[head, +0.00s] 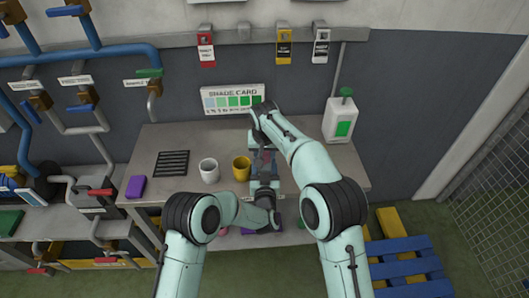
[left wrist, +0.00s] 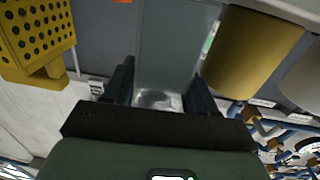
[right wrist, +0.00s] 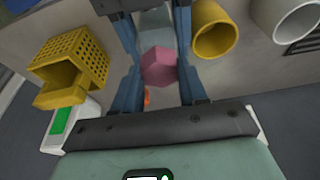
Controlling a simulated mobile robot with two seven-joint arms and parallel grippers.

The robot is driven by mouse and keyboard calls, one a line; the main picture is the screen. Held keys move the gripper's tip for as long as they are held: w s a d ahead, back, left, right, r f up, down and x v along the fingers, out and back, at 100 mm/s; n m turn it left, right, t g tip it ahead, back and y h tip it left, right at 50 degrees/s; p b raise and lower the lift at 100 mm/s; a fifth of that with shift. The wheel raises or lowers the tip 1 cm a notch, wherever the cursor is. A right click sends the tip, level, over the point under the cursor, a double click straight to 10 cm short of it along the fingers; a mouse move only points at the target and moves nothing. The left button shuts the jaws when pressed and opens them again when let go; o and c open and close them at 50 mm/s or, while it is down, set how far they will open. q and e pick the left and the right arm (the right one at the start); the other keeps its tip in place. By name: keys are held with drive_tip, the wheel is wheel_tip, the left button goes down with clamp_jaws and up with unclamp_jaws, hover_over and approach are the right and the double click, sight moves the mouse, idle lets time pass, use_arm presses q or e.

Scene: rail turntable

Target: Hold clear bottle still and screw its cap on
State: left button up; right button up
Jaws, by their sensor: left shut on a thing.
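The clear bottle (left wrist: 172,45) stands between the fingers of my left gripper (left wrist: 158,88), which is shut on it. A little of the bottle (right wrist: 156,22) also shows in the right wrist view. The pink cap (right wrist: 160,66) is between the fingers of my right gripper (right wrist: 158,50), in line with the bottle. I cannot tell whether these fingers press on the cap or stand just clear of it. Whether the cap sits on the bottle's neck is also unclear. In the head view my right gripper (head: 264,155) is above the left one, and the arms hide most of the bottle.
A yellow mug (head: 241,169) and a white mug (head: 208,171) stand close by on the grey table (head: 183,138). A yellow perforated basket (right wrist: 75,62) is on the other side.

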drive_tip(key=shift+c, duration=0.4)
drive_tip(key=m, duration=0.2)
drive_tip(key=m+h, duration=0.1)
drive_tip(key=m, duration=0.2)
drive_tip(key=shift+w+a, duration=0.1)
drive_tip(key=shift+a, duration=0.1)
drive_tip(key=shift+m+g+h, duration=0.3)
drive_tip(key=shift+m, duration=0.2)
drive_tip(key=m, duration=0.3)
drive_tip(key=shift+g+h, duration=0.3)
drive_tip(key=m, duration=0.3)
drive_tip(key=shift+w+g, duration=0.1)
drive_tip(key=shift+g, duration=0.2)
drive_tip(key=o, duration=1.3)
drive_tip(key=shift+o, duration=0.2)
